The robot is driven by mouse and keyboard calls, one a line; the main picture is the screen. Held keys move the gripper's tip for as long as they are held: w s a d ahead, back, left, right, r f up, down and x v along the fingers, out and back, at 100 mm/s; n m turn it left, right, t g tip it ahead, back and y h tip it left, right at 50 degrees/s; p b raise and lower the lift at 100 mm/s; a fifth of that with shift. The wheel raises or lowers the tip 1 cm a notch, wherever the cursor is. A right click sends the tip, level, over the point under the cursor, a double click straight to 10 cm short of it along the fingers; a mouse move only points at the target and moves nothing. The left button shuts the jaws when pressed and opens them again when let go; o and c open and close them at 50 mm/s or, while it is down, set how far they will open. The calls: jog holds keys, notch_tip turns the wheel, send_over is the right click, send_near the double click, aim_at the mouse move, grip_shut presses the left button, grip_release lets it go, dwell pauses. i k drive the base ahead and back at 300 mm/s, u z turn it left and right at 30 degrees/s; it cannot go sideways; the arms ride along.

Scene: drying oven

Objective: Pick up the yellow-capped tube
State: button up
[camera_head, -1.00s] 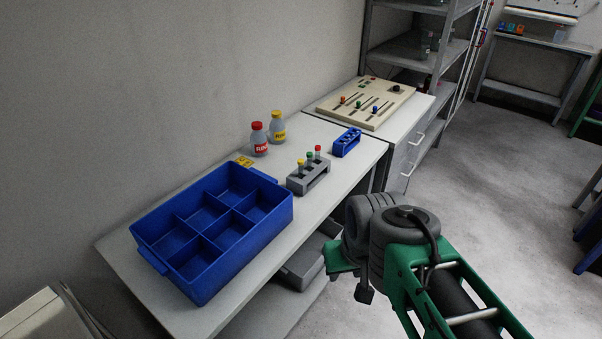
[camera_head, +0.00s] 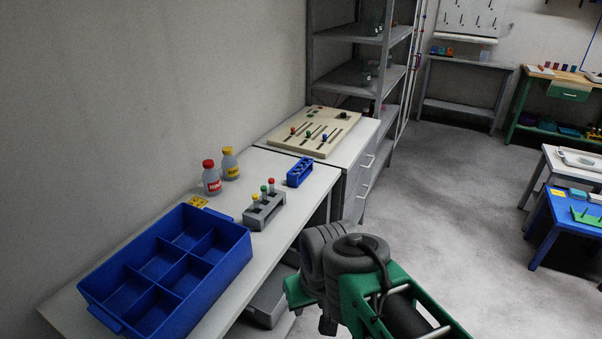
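The yellow-capped tube (camera_head: 256,201) stands upright in a grey rack (camera_head: 264,216) on the white bench. It is in the near left place of the rack. Beside it in the same rack are a green-capped tube (camera_head: 264,191) and a red-capped tube (camera_head: 272,185). My arm, green and grey, shows at the bottom right of the rack, apart from it. The fingers of my gripper do not show in this view.
A blue divided bin (camera_head: 216,260) fills the bench's near part. A red-capped bottle (camera_head: 211,178) and yellow-capped bottle (camera_head: 230,164) stand by the wall. A small blue rack (camera_head: 299,173) is behind the tubes. A slider panel (camera_head: 318,132) lies further back.

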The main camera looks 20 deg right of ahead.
aim_at(255, 197)
jog(key=z, duration=0.8)
jog(key=i, duration=0.5)
jog(key=u, duration=2.25)
